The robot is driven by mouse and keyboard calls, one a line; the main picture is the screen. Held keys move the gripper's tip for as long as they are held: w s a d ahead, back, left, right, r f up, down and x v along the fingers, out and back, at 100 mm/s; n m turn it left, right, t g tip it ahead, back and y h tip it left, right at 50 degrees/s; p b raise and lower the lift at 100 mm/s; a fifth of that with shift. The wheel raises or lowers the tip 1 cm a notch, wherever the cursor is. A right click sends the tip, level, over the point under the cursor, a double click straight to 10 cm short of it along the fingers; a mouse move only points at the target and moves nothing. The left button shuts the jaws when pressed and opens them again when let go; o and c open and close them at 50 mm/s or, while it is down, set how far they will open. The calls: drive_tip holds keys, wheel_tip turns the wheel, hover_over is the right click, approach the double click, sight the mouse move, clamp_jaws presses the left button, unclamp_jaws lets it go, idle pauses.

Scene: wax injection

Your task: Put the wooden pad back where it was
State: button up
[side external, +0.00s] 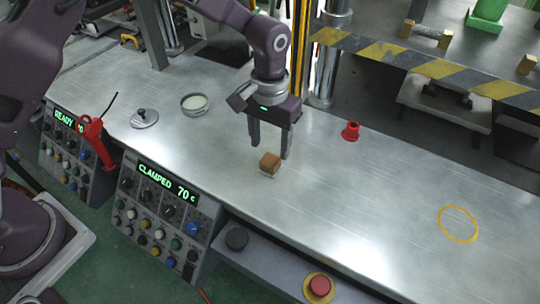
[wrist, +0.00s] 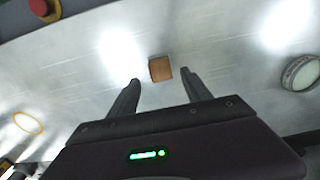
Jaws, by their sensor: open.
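The wooden pad (side external: 270,163) is a small brown block lying on the metal bench, near its front edge. In the wrist view the wooden pad (wrist: 160,69) lies just beyond and between my two fingertips. My gripper (side external: 269,155) points down over the bench by the pad, with its fingers spread apart and nothing visibly held. In the wrist view my gripper (wrist: 160,75) is open, and the pad looks apart from both fingers. A yellow ring marking (side external: 458,224) lies on the bench at the right, with bare metal inside it.
A red cup-shaped part (side external: 350,131) stands behind and right of my gripper. A round pale dish (side external: 195,103) and a lid with a knob (side external: 144,118) are at the left. A control box reading CLAMPED (side external: 160,215) borders the front. The bench right of the pad is mostly clear.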

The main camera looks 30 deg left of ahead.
wheel_tip(320, 180, up, 6)
drive_tip(key=shift+r, duration=0.2)
wheel_tip(320, 180, up, 6)
drive_tip(key=f, duration=0.1)
hover_over(270, 159)
drive_tip(key=s+a, duration=0.2)
drive_tip(key=a, duration=0.1)
drive_tip(key=s+a+r+t, duration=0.2)
drive_tip(key=s+a+r, duration=0.45)
drive_tip(key=r, duration=0.25)
drive_tip(key=s+a+t, duration=0.1)
drive_tip(key=s+a, duration=0.2)
drive_tip(key=s, duration=0.6)
drive_tip(key=s+a+t, duration=0.2)
drive_tip(key=s+a, duration=0.2)
drive_tip(key=s, duration=0.5)
drive_tip(key=shift+s+r+t, duration=0.25)
drive_tip(key=shift+s+t, duration=0.05)
drive_tip(key=shift+s, duration=0.1)
